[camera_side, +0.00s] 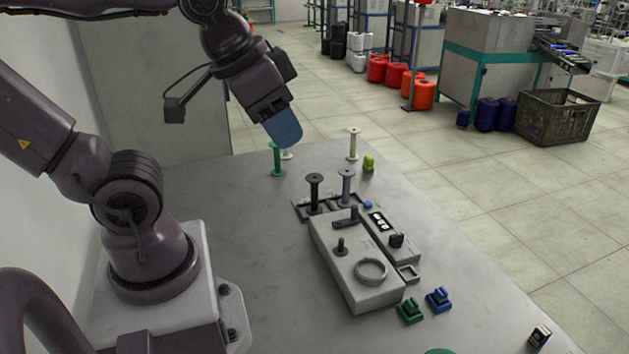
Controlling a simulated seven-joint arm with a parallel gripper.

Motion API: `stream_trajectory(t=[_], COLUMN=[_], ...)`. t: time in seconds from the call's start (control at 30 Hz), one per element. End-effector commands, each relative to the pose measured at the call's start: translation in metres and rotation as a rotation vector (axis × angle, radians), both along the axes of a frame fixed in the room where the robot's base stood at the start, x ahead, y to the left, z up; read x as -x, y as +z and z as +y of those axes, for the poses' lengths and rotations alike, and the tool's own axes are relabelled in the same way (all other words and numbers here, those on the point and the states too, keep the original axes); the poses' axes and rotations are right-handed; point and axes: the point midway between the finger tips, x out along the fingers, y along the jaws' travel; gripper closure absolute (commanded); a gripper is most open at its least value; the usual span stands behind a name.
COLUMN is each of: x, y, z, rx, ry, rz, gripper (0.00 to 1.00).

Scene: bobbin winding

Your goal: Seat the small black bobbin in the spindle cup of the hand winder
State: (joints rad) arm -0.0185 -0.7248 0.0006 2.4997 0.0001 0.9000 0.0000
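A black bobbin (315,194) stands upright in a dark rack (300,207) at the back edge of the hand winder. The winder (345,268) is a grey box with black knobs on top. A round ring (371,271) on its front top looks like the spindle cup; nothing shows standing in it. My gripper (284,132) hangs over the back of the table, above and to the left of the black bobbin and well apart from it. Its blue fingers are seen from the side, so their opening cannot be told. No held object is visible.
A grey bobbin (346,187) stands beside the black one. A green bobbin (277,160) and a beige bobbin (353,144) stand farther back, near a yellow-green piece (369,163). Green (410,310) and blue (438,299) clips lie in front. The table left of the winder is clear.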

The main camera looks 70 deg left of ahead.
Motion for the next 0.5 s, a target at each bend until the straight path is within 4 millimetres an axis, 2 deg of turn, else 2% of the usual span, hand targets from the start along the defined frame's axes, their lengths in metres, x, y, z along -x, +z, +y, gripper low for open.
stream_trajectory(t=[0.03, 0.1, 0.13, 0.27, 0.37, 0.5], x=[-0.002, -0.009, -0.014, -0.039, -0.059, -0.084], y=[-0.008, -0.018, -0.022, -0.040, -0.057, -0.087], z=[0.004, 0.013, 0.018, 0.044, 0.069, 0.112], rx=[0.005, 0.018, 0.029, 0.103, 0.185, 0.297], ry=[0.020, 0.059, 0.081, 0.249, 0.478, 0.889], rz=[0.042, 0.102, 0.131, 0.243, 0.314, 0.388], gripper=[0.54, 0.38, 0.36, 0.36, 0.36, 0.36])
